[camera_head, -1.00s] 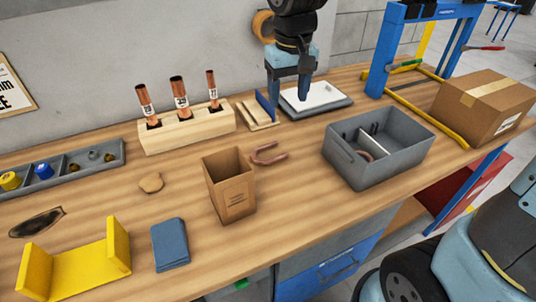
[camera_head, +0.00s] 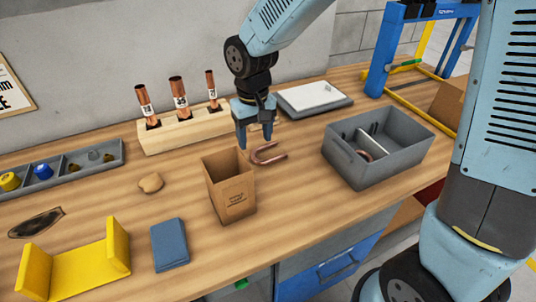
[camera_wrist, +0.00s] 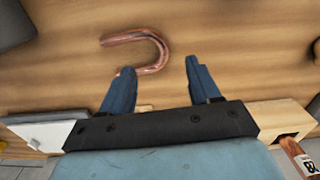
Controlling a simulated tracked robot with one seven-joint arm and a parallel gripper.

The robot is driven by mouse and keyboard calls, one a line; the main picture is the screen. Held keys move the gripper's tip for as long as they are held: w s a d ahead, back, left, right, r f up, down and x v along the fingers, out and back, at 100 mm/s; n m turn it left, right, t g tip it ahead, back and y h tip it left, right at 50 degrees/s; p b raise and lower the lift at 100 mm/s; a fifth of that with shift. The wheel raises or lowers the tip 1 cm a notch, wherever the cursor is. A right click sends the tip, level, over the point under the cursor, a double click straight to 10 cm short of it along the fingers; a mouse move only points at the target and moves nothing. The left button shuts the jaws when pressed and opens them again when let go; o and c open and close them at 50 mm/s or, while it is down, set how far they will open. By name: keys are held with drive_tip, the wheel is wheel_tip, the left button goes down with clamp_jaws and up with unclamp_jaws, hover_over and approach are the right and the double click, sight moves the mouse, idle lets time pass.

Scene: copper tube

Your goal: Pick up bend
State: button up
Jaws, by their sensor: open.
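The bend (camera_head: 268,154) is a U-shaped copper tube lying flat on the wooden workbench, just right of the open cardboard box. In the wrist view the bend (camera_wrist: 150,48) lies beyond my fingertips, with its curved end towards the right and part of one leg close to the left finger. My gripper (camera_head: 256,143) is open and empty, above the bench near the bend.
The cardboard box (camera_head: 230,190) stands close to the left of the bend. A wooden block (camera_head: 187,130) holds upright copper tubes behind. A grey bin (camera_head: 350,170) with a divider stands to the right.

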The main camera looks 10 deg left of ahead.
sight(257, 155)
drive_tip(key=shift+w+d+f, duration=0.1)
drive_tip(key=shift+f, duration=1.35)
drive_tip(key=shift+w+d+f, duration=0.1)
drive_tip(key=shift+f, duration=1.3)
clamp_jaws()
drive_tip(key=shift+r, duration=0.15)
